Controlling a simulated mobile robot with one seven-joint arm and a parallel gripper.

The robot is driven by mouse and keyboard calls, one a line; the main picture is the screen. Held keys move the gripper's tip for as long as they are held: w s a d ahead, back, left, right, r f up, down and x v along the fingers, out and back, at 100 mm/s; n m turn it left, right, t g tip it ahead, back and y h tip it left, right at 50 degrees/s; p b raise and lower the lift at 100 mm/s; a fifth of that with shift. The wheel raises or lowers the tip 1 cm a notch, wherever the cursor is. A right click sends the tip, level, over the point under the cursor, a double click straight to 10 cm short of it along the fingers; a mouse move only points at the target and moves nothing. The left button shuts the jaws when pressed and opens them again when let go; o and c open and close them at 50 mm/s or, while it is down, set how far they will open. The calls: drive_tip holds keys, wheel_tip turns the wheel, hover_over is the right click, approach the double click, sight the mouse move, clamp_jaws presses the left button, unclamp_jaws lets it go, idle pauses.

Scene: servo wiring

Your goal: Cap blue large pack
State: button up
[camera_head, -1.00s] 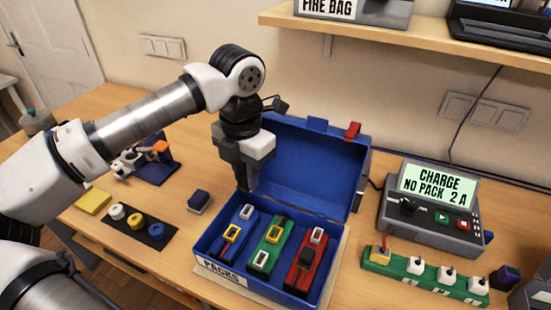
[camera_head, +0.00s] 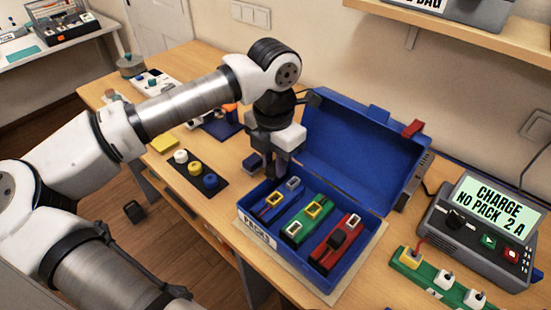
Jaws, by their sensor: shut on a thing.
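The blue pack (camera_head: 268,209) lies in the left slot of the open blue case (camera_head: 342,272). It carries a yellow-framed connector (camera_head: 275,200) and a smaller white-framed one (camera_head: 293,184), both uncovered. My gripper (camera_head: 275,174) points down by the case's back left corner, close to the blue pack's far end. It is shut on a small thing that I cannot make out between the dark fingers. The red pack (camera_head: 325,257) has a black cap (camera_head: 337,239) on it. The green pack (camera_head: 303,220) lies between them, with yellow and white connectors showing.
A dark block (camera_head: 251,163) stands left of my gripper. A black strip (camera_head: 202,176) holds white, yellow and blue round pieces. The case's raised lid (camera_head: 360,145) stands behind the packs. The charger (camera_head: 478,222) and green connector board (camera_head: 432,273) are at right.

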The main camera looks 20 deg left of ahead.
sight(275, 179)
drive_tip(key=shift+f+b, duration=0.1)
drive_tip(key=shift+b, duration=0.25)
drive_tip(key=shift+f+b, duration=0.15)
drive_tip(key=shift+b, duration=0.15)
wheel_tip(275, 179, down, 5)
drive_tip(key=b, duration=0.5)
drive_tip(key=shift+f, duration=0.2)
drive_tip(key=shift+b, duration=1.2)
idle(1.0)
drive_tip(key=shift+f+b, duration=1.4)
drive_tip(key=o, duration=1)
drive_tip(key=shift+r, duration=0.1)
drive_tip(key=shift+o, duration=0.2)
wheel_tip(275, 179, up, 14)
drive_tip(key=p, duration=0.8)
